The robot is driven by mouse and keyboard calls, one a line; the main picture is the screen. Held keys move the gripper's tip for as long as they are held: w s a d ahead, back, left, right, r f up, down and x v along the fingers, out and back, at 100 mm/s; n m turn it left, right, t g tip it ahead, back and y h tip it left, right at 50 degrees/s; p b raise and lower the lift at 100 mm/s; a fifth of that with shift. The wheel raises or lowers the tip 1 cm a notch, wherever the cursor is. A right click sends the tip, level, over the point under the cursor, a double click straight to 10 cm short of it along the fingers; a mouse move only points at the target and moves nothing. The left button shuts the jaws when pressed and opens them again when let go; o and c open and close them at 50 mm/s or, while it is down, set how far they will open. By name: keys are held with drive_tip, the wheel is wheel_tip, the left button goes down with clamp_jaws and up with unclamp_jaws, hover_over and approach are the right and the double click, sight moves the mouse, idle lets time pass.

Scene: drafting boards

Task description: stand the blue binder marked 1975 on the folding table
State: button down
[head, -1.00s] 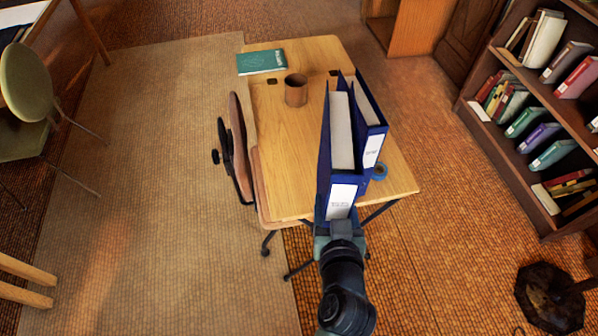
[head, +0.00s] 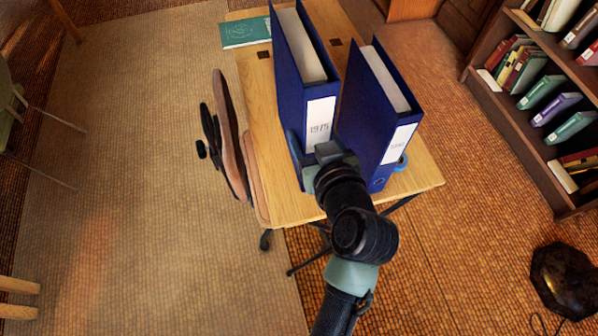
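The blue binder marked 1975 (head: 287,70) is upright, with its white spine label facing me. My gripper (head: 320,152) is shut on the lower part of its spine and hides some of it. The binder is over the left part of the wooden folding table (head: 262,165). I cannot tell whether its base touches the tabletop. A second blue binder (head: 366,115) stands upright on the table just to the right, with a narrow gap between them. Its label is too small to read surely.
A green book (head: 245,33) lies at the table's far left. A chair (head: 230,135) stands against the table's left side. A bookcase (head: 500,110) is at the right.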

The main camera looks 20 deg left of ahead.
wheel_tip(320, 180, down, 10)
drive_tip(key=shift+w+b, duration=0.1)
drive_tip(key=shift+b, duration=0.5)
drive_tip(key=shift+f, duration=0.15)
drive_tip(key=shift+c, duration=0.6)
unclamp_jaws()
drive_tip(key=shift+f, duration=0.1)
drive_tip(key=shift+r, duration=0.2)
drive_tip(key=v, duration=1.2)
drive_tip(key=shift+b, duration=0.4)
drive_tip(key=shift+f, duration=0.1)
